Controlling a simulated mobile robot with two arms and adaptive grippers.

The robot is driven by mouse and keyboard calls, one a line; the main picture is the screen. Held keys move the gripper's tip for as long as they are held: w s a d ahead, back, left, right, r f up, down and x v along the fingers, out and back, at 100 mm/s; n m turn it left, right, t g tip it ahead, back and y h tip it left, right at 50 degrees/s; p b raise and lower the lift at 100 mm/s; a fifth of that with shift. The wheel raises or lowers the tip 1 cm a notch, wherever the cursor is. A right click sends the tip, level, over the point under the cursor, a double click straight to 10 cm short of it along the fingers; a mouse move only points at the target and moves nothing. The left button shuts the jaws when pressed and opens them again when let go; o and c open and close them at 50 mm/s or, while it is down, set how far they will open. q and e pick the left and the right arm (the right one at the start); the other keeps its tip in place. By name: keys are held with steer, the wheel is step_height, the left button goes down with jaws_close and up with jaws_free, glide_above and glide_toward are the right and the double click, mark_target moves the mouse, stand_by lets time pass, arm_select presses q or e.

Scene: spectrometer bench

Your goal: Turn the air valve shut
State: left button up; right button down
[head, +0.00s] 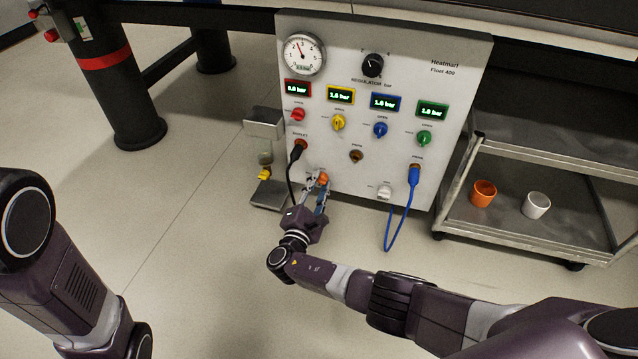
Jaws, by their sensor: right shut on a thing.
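The white panel (460,90) stands upright in the middle of the head view. An orange knob (323,178), which appears to be the air valve, sits low on the panel's left side. My right gripper (320,184) is shut on this orange knob, with its fingers partly hiding it. The knob's label is too small to read. A similar white knob (384,192) is to its right on the panel. Only links of my left arm show at the left edge; its gripper is out of view.
A black cable (290,180) hangs from the panel close beside my right gripper. A blue cable (408,205) hangs further right. A small stand with a yellow knob (264,174) is left of the panel. A metal cart (447,205) with two cups stands at right.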

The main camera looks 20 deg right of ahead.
steer(key=shift+a+n, duration=0.1)
steer(key=shift+n, duration=0.8)
steer(key=c, duration=1.6)
jaws_free()
steer(key=v, duration=0.7)
steer(key=shift+s+a, duration=0.15)
steer(key=shift+s, duration=0.05)
